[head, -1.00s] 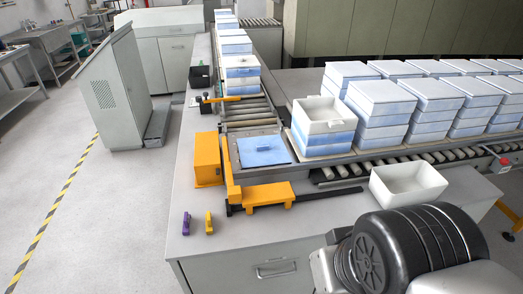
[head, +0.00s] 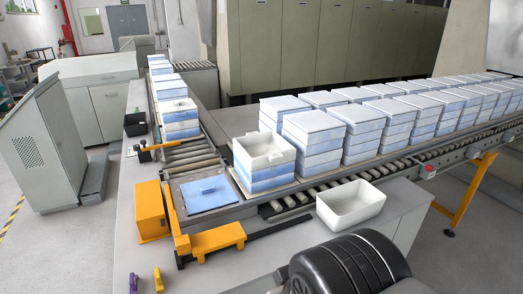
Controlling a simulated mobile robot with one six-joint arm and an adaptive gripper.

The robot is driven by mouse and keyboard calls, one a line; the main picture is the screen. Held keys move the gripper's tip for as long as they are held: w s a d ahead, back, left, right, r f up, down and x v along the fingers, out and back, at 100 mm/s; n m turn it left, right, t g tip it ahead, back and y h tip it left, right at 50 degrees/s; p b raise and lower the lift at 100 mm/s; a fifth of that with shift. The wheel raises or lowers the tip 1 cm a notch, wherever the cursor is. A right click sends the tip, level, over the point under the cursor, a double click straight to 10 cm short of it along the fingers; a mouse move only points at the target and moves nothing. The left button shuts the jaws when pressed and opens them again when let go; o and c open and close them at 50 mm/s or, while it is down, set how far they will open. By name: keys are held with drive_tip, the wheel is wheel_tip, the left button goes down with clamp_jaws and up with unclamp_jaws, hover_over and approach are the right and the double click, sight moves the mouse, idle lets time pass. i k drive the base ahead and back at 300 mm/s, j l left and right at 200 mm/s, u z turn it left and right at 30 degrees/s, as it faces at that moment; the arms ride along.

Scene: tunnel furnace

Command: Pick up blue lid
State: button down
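The blue lid (head: 206,193) lies flat on a square plate at the near end of the short roller line, left of centre in the head view. It has a small raised handle in its middle. My gripper is not in view. A dark rounded part of my own arm shows at the bottom right, well apart from the lid.
An orange pusher (head: 217,239) and an orange box (head: 151,211) border the lid's plate. An open-topped stack of boxes (head: 265,150) stands right of it. An empty white bin (head: 350,204) sits on the counter. Many stacked boxes fill the long conveyor (head: 398,157).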

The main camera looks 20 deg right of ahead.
sight(203, 195)
drive_tip(key=i, duration=0.45)
drive_tip(key=i+l, duration=0.15)
drive_tip(key=i, duration=0.3)
drive_tip(key=j+u, duration=0.05)
